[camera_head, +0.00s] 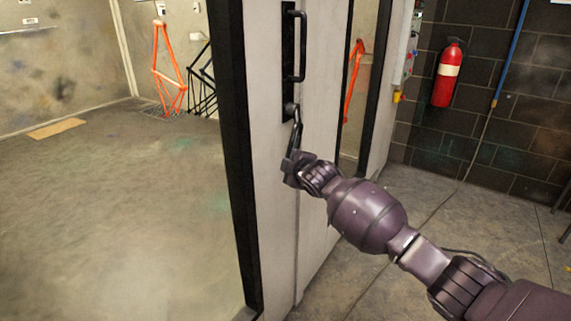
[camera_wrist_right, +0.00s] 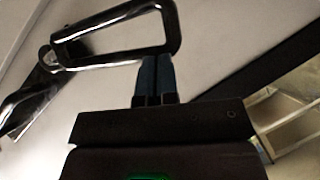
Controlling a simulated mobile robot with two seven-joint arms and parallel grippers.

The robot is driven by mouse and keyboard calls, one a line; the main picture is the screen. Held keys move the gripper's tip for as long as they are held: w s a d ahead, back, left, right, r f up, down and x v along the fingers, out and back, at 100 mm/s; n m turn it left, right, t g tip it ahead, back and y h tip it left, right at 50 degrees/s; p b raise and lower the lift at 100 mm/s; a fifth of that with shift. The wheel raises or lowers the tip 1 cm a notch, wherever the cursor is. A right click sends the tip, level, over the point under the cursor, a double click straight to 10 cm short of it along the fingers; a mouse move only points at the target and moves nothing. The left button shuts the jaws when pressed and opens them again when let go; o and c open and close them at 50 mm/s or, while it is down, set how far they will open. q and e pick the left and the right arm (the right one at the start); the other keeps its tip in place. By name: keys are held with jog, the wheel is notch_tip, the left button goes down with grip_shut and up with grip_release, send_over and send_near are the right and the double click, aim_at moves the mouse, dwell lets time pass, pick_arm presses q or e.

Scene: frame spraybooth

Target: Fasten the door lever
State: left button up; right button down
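The door (camera_head: 271,150) is a pale panel with a dark edge. Its black lever (camera_head: 296,130) is a narrow loop hanging down from a pivot below the upright pull handle (camera_head: 300,45). My right gripper (camera_head: 298,163) is at the lever's lower end. In the right wrist view the lever (camera_wrist_right: 100,62) is a glossy black loop. My right fingers (camera_wrist_right: 156,78) are side by side with only a thin seam between them. Their tips meet the loop's lower bar near its outer end; I cannot tell whether they touch it. My left gripper is not in view.
The booth floor (camera_head: 110,210) is open on the left, with an orange bike frame (camera_head: 165,70) and a black one (camera_head: 203,80) hanging at the back. A red fire extinguisher (camera_head: 447,75) hangs on the dark block wall. The floor right of the door is clear.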

pick_arm(q)
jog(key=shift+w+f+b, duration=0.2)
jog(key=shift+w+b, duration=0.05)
jog(key=shift+b, duration=0.1)
pick_arm(e)
jog(key=shift+w+d+f, duration=0.3)
jog(key=shift+w+f, duration=0.3)
jog(key=shift+r, duration=0.1)
